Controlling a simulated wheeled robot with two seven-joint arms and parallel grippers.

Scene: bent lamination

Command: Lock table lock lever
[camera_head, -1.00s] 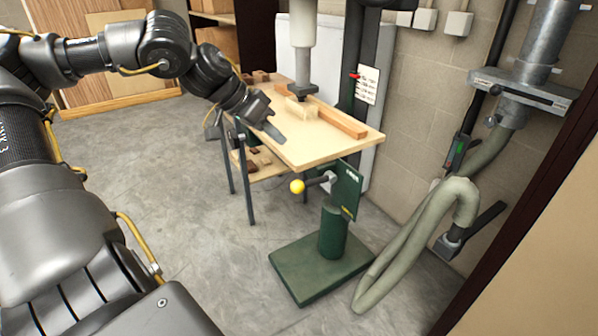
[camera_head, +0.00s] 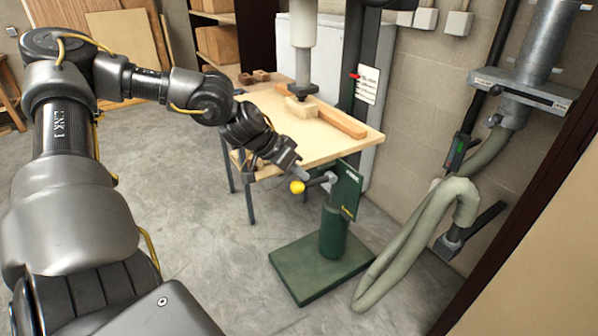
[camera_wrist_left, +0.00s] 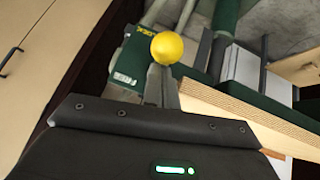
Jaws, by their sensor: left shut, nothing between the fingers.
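The lock lever ends in a yellow ball knob (camera_head: 297,187); its grey arm (camera_head: 322,180) runs right to the green bracket (camera_head: 347,190) under the table edge. In the left wrist view the yellow knob (camera_wrist_left: 167,48) shows just beyond the gripper body, in front of the green bracket (camera_wrist_left: 130,72). My left gripper (camera_head: 301,173) is shut and empty, with its tips just above the knob. I cannot tell whether they touch it. My right gripper is not in view.
The wooden tabletop (camera_head: 335,145) of the drill press carries a long wood strip (camera_head: 340,120) and a small block (camera_head: 301,108). A green base (camera_head: 320,268) stands on the floor below. A grey hose (camera_head: 415,240) hangs to the right. The floor at front left is clear.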

